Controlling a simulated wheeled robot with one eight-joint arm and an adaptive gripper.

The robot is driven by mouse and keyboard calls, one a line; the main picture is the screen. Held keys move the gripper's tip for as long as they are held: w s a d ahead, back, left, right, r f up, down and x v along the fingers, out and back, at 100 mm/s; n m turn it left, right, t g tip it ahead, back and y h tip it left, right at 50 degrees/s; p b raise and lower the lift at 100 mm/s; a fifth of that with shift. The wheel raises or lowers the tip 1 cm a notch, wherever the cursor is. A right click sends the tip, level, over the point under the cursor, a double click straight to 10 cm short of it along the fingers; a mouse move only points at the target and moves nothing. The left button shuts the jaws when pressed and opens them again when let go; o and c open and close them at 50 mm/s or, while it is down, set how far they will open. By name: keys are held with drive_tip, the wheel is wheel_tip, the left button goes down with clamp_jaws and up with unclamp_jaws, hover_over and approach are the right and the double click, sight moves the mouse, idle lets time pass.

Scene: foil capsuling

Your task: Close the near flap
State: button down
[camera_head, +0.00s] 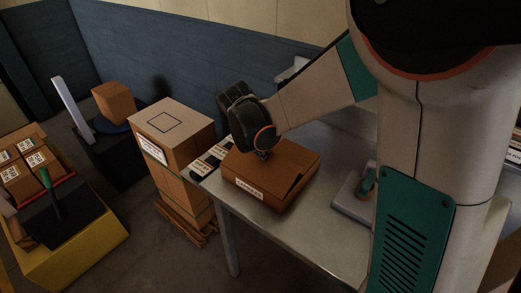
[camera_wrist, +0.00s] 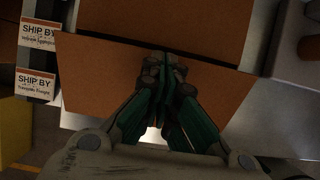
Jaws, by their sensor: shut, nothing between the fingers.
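The brown cardboard box (camera_head: 290,165) sits on the metal table, with a white label on its front-left side. Its top looks mostly covered, and a dark gap shows by the flap edge at the right. In the wrist view two brown panels of the box meet along a seam; the lower panel (camera_wrist: 95,80) lies under my fingers. I cannot tell how far this panel is from flat. My gripper (camera_head: 262,156) points down at the top of the box and hides part of it. In the wrist view my gripper (camera_wrist: 168,62) has its fingers together, empty, near the seam.
A grey device (camera_head: 352,205) stands on the table right of the box. Labelled dark strips (camera_head: 207,163) lie at the table's left edge. A stack of cartons (camera_head: 172,130) stands left of the table, and a yellow bin (camera_head: 75,245) is further left. The table front is clear.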

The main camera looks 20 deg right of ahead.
drive_tip(key=shift+f, duration=0.1)
idle(0.3)
drive_tip(key=shift+w+d+f+g+y, duration=0.2)
drive_tip(key=shift+d+f+g+y, duration=0.1)
drive_tip(key=shift+d+f, duration=0.05)
drive_tip(key=f, duration=0.1)
drive_tip(key=f+y, duration=0.1)
drive_tip(key=w+d+f+g+b, duration=0.1)
drive_tip(key=shift+d+f, duration=0.1)
drive_tip(key=shift+f, duration=0.1)
drive_tip(key=shift+s, duration=0.1)
drive_tip(key=shift+r, duration=0.1)
